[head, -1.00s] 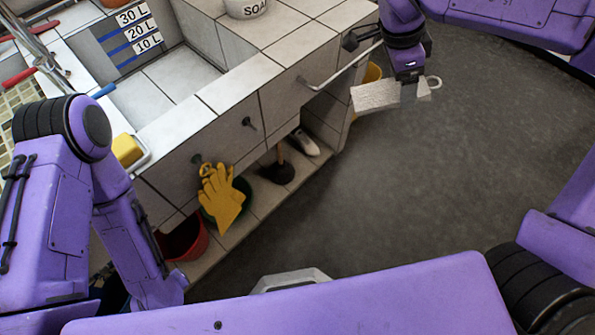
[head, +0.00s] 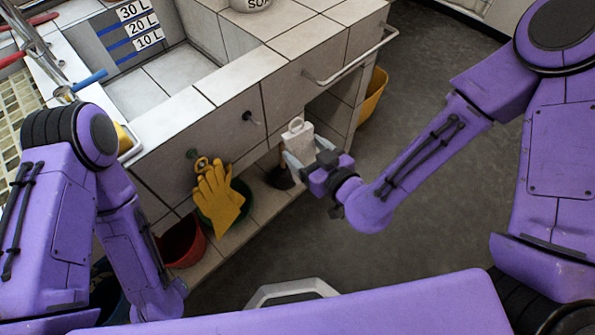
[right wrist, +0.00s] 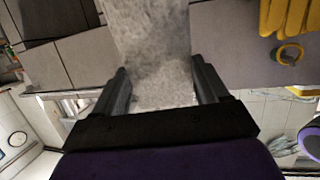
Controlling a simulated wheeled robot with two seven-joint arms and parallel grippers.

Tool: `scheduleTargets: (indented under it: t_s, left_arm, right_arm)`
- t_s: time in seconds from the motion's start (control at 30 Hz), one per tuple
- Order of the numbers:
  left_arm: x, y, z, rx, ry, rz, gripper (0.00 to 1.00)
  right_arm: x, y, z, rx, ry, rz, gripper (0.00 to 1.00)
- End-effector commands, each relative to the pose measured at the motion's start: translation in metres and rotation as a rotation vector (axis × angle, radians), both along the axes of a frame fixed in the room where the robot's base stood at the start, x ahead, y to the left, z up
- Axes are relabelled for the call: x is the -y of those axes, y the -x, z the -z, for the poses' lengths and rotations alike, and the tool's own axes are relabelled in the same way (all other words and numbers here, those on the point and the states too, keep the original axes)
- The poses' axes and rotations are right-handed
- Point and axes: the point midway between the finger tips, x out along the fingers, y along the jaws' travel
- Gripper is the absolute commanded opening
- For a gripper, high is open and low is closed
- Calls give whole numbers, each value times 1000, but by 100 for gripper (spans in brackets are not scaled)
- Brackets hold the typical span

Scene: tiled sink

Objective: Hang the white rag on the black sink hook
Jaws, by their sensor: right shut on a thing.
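The white rag (head: 298,139), with a white loop at its top, is upright in my right gripper (head: 304,160), which is shut on it. In the right wrist view the rag (right wrist: 153,45) fills the space between the two fingers (right wrist: 162,88). A black hook (head: 249,117) sticks out of the tiled sink front, up and left of the rag and apart from it. A second hook at the left holds yellow gloves (head: 217,195), which also show in the right wrist view (right wrist: 286,18). My left gripper is not in view; only my left arm shows.
A metal towel bar (head: 345,66) runs along the sink front at the right. A yellow bucket (head: 373,97) stands below it. A red bucket (head: 183,243) and a green one (head: 226,222) stand on the low tiled ledge. The grey floor (head: 420,110) is clear.

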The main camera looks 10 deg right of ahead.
Motion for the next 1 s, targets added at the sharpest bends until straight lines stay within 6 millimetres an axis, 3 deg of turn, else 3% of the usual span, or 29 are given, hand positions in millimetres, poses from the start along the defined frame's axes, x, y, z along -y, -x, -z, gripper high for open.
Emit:
scheduleTargets:
  t_s: [0.1, 0.27, 1.0]
  left_arm:
    - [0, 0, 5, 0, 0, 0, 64]
    - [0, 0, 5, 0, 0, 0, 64]
    - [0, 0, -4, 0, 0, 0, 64]
  right_arm:
    - [-15, 23, 16, 36, -21, -125, 43]
    - [-22, 32, 19, 60, -36, -187, 43]
    - [-51, -8, 22, 64, -37, -187, 43]
